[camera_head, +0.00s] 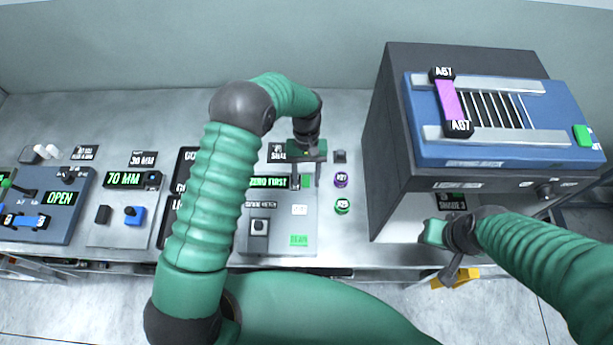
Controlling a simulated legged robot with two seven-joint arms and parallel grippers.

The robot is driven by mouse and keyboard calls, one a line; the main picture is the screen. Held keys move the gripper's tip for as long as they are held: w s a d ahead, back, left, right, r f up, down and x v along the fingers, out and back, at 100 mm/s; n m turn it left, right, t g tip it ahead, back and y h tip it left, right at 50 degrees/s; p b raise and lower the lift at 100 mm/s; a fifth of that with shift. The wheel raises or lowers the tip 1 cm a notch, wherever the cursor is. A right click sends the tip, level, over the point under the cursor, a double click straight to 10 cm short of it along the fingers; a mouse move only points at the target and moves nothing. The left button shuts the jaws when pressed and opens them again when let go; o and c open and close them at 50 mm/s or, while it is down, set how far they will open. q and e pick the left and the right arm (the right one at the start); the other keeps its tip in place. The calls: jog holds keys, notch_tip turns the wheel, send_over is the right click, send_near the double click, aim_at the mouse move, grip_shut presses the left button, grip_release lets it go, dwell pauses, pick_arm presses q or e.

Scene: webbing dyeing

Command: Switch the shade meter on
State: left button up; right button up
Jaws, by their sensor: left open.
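The shade meter (278,220) is a grey panel on the bench, left of the big dark box. Its display (268,183) is lit and reads "ZERO FIRST" in green. A dark square switch or knob (259,227) sits at its lower left, and a white patch (299,210) and a green patch (299,240) sit on its right side. My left gripper (305,183) is open and points down over the panel's upper right, with a small green part between its fingers. Contact cannot be told. My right gripper (443,252) is at the bench's front edge, its jaws unclear.
Two small round pieces, purple (341,180) and green (342,206), lie right of the meter. A dark box (384,150) with a blue rack (480,155) stands at right. Panels reading "70 MM" (124,179) and "OPEN" (60,198) are at left. My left arm hides part of the bench.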

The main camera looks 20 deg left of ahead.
pick_arm(q)
jog(key=shift+w+r, duration=0.2)
jog(key=shift+r, duration=0.1)
jog(key=b+v, duration=0.2)
jog(key=v, duration=1.4)
jog(key=shift+b, duration=0.3)
